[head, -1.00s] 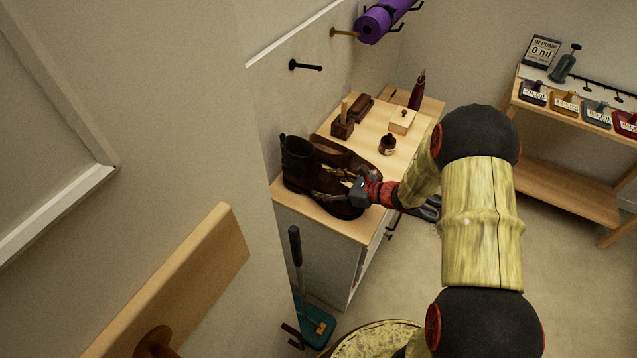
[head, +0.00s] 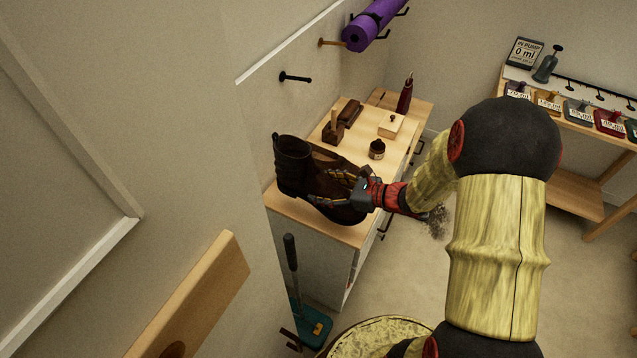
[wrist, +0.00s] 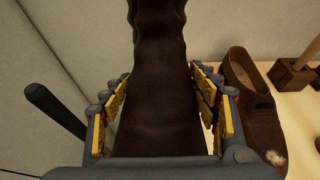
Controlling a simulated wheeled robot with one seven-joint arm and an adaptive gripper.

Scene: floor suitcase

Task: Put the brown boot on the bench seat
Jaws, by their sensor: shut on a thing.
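The brown boot (head: 292,163) is at the front end of the wood-topped cabinet (head: 292,208), its shaft upright. My gripper (head: 343,190) reaches it from the right and is shut on it. In the wrist view the boot (wrist: 158,115) stands between the two yellow-padded fingers, its shaft rising out of the top of the picture. The sole's contact with the cabinet top is unclear. A second brown shoe (wrist: 250,110) stands behind it, mostly hidden in the head view. I cannot identify a bench seat with certainty.
A brush block (head: 333,132), a small jar (head: 377,149), a pale box (head: 390,125) and a dark red bottle (head: 405,95) stand farther back on the cabinet. Wall pegs (head: 295,77) are above. A teal dustpan (head: 315,325) is below. Open floor lies right of the cabinet.

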